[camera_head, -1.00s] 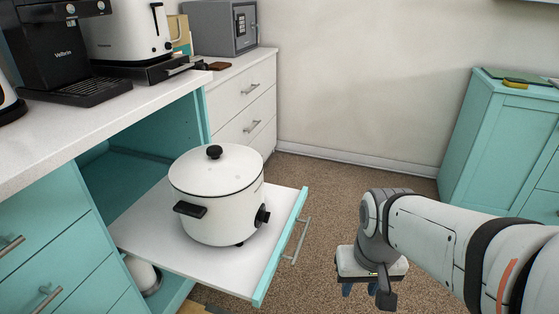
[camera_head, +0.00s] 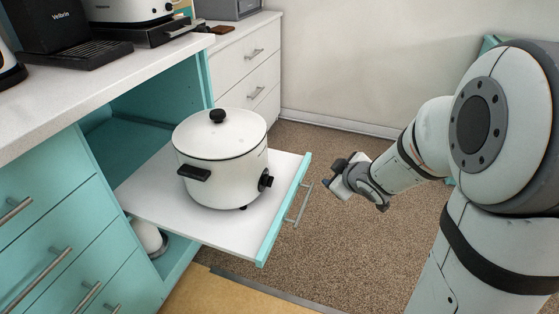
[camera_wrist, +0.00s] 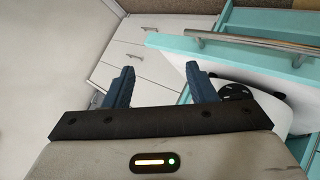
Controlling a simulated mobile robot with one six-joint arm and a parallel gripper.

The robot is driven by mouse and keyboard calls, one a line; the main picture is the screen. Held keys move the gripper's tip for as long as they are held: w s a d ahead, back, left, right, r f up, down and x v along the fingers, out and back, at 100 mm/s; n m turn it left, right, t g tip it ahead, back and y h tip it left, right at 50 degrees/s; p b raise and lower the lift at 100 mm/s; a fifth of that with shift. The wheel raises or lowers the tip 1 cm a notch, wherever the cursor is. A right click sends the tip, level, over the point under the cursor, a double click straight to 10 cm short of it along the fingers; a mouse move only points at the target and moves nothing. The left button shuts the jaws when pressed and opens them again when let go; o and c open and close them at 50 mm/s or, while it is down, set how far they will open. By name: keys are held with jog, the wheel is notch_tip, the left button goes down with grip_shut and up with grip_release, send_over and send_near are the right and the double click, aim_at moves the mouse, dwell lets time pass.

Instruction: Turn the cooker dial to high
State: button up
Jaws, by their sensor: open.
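The white cooker (camera_head: 222,178) stands upright on a pulled-out white shelf (camera_head: 165,215), its lid on. Its black dial (camera_head: 265,180) is on the side facing right, towards my gripper. My gripper (camera_head: 329,183) is to the right of the dial, beyond the shelf's teal front edge, and touches nothing that I can see. In the wrist view my gripper (camera_wrist: 160,84) is open and empty with dark blue fingers. The dial (camera_wrist: 236,92) shows there just right of the right finger, partly hidden, with white marks too small to read. The cooker's white side (camera_wrist: 268,112) is around it.
The shelf's front handle (camera_head: 300,204) lies between my gripper and the cooker; it crosses the top right of the wrist view (camera_wrist: 250,42). A counter with a coffee machine (camera_head: 62,35) is at the left. White drawers (camera_head: 248,70) stand behind. Open floor is at the right.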

jog(key=a+f+n+y, duration=0.2)
jog(key=a+n+y, duration=0.2)
jog(key=a+y, duration=0.1)
jog(key=n+g+y, duration=0.3)
jog(key=y, duration=0.1)
send_near(272, 182)
jog(key=a+f, duration=0.1)
jog(key=b+x, duration=0.1)
jog(key=x, duration=0.2)
jog(key=b+x, duration=0.2)
jog(key=x, duration=0.1)
jog(key=shift+w+a, duration=0.2)
jog(key=shift+w, duration=0.2)
jog(key=shift+w+a, duration=0.2)
jog(key=shift+a, duration=0.1)
jog(key=shift+f, duration=0.1)
jog(key=c, duration=0.9)
jog(key=shift+d, duration=0.15)
jog(key=shift+c, duration=0.4)
jog(key=shift+p, duration=0.6)
